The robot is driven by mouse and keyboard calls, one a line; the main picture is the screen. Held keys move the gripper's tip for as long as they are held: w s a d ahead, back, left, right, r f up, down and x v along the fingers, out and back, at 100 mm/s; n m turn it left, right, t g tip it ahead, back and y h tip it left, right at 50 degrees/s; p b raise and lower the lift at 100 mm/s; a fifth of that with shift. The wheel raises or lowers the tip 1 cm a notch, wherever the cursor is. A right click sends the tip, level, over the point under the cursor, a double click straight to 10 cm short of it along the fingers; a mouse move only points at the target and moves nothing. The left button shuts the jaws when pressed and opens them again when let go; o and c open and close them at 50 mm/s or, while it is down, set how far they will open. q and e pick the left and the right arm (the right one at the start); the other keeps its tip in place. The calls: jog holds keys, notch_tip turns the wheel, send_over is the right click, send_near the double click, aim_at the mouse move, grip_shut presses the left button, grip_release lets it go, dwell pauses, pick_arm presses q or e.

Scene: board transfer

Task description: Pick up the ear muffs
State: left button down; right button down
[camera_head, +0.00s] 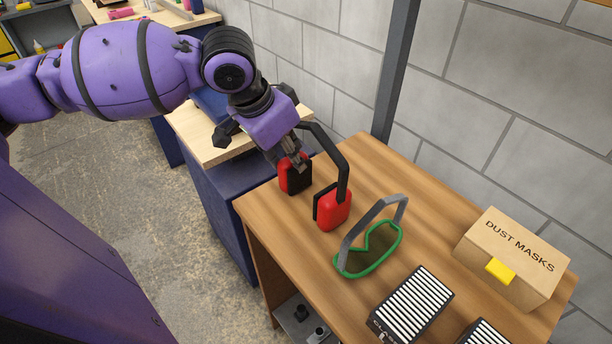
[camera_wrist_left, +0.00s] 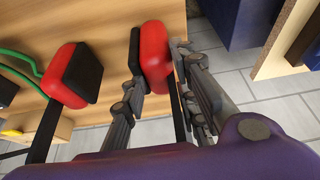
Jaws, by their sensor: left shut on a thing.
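The ear muffs have red cups with black pads and a black headband. In the head view, one cup (camera_head: 332,208) stands on the wooden table, and the other cup (camera_head: 290,178) is at my left gripper (camera_head: 298,163) near the table's left edge. The headband arches between the cups. In the left wrist view, my left gripper (camera_wrist_left: 158,95) has its fingers on both sides of one ear muffs cup (camera_wrist_left: 154,55) and is shut on it. The other cup (camera_wrist_left: 75,76) shows to the left, outside the fingers. My right gripper is not in view.
Green-rimmed goggles (camera_head: 366,252) lie beside the ear muffs on the table (camera_head: 268,215). A dust masks box (camera_head: 513,258) and striped filter boxes (camera_head: 414,304) stand to the right. A grey post (camera_head: 397,70) and block wall rise behind the table.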

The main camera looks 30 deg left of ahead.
pick_arm(q)
notch_tip(320, 180, up, 10)
jog(key=p, duration=0.1)
dwell(0.4)
dwell(0.5)
